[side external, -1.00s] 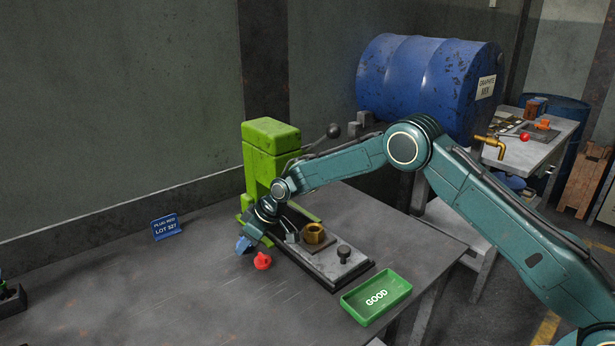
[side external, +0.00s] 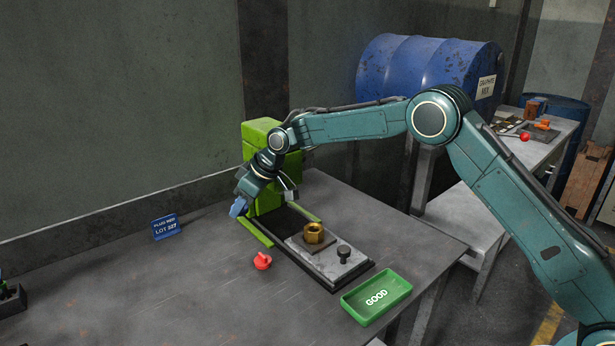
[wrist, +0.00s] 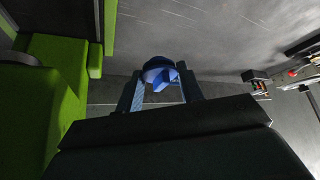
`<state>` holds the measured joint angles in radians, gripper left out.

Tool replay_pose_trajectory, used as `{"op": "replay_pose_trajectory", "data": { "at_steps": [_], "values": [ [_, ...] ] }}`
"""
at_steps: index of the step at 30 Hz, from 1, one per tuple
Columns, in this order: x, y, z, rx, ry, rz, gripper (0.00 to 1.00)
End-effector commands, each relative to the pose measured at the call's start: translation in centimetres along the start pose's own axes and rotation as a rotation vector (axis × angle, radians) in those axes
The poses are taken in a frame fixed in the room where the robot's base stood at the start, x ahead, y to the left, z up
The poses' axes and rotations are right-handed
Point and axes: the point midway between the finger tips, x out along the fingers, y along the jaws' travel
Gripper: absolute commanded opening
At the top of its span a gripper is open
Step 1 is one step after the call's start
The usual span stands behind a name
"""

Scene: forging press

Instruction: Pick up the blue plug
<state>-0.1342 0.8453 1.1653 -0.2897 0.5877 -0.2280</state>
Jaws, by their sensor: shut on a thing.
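My gripper (side external: 243,196) is shut on the blue plug (side external: 238,207) and holds it above the table, left of the green press. In the wrist view the blue plug (wrist: 161,75) sits between the two fingers (wrist: 160,90), its far side partly in shade. A red plug (side external: 262,261) stands apart on the table below and to the right of my gripper.
The green press (side external: 265,135) stands close behind my gripper. Its plate carries a brass nut (side external: 313,233) and a dark knob (side external: 344,253). A green GOOD tray (side external: 377,297) lies front right. A blue sign (side external: 166,227) stands left. The left table is mostly clear.

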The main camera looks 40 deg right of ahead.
Motion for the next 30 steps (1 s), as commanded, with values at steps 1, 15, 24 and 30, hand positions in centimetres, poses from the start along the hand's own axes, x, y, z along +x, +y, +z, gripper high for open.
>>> {"op": "replay_pose_trajectory", "data": {
  "at_steps": [1, 15, 24, 30],
  "values": [
    [-1.1, 0.1, -0.8, 0.000, 0.004, 0.002, 0.30],
    [-6.9, 0.0, -4.5, 0.001, 0.001, 0.000, 0.30],
    [-7.5, 0.0, -4.8, 0.001, 0.000, 0.000, 0.30],
    [-7.5, 0.0, -4.8, 0.001, 0.000, 0.000, 0.30]
  ]
}}
